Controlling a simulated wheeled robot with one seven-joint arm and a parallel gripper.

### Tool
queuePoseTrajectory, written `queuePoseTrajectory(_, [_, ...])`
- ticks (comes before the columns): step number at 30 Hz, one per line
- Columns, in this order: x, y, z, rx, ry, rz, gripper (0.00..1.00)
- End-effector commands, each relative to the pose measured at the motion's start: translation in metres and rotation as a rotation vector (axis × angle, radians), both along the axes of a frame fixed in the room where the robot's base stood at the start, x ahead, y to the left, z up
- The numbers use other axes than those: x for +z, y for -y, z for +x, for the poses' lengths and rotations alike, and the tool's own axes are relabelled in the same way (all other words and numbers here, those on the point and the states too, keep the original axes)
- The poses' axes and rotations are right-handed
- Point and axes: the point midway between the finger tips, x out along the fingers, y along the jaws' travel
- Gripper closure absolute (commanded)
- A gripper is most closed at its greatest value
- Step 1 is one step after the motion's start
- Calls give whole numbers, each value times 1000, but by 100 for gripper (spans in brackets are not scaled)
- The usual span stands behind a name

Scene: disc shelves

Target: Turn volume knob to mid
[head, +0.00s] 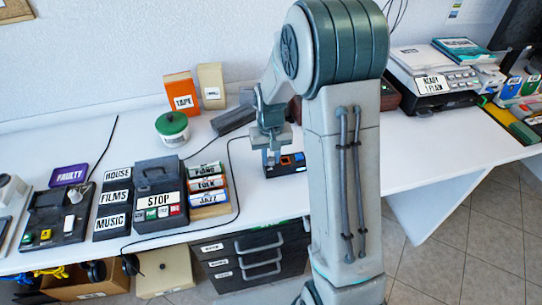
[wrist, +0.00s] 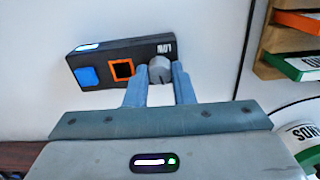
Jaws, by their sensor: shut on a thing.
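The volume knob (wrist: 160,70) is a small grey round knob at one end of a dark control box (wrist: 95,50). In the wrist view my gripper (wrist: 160,78) has a finger on each side of the knob and is shut on it. A white label reading LOW sits beside the knob. The box also carries a blue button (wrist: 88,76) and an orange-framed black square (wrist: 122,69). In the head view the control box (head: 290,167) lies on the white desk, below my gripper (head: 271,160). The knob is hidden there by my gripper.
Left on the desk are a STOP device (head: 159,203), labelled cases (head: 208,185), a green-lidded tub (head: 172,130) and an orange TAPE box (head: 181,92). A black cable (head: 237,190) runs left of the control box. A printer (head: 432,80) stands at right; the desk (head: 440,140) before it is clear.

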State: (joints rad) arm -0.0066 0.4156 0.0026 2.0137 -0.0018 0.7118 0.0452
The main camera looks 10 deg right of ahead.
Motion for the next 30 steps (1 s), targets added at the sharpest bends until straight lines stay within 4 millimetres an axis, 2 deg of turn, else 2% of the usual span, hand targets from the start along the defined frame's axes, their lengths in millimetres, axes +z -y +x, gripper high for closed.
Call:
queuePoseTrajectory(12, [0, 0, 0, -170, 0, 0, 100])
queuePoseTrajectory(27, [0, 0, 0, -188, 0, 0, 100])
queuePoseTrajectory(28, [0, 0, 0, -188, 0, 0, 75])
queuePoseTrajectory(30, [0, 0, 0, -188, 0, 0, 55])
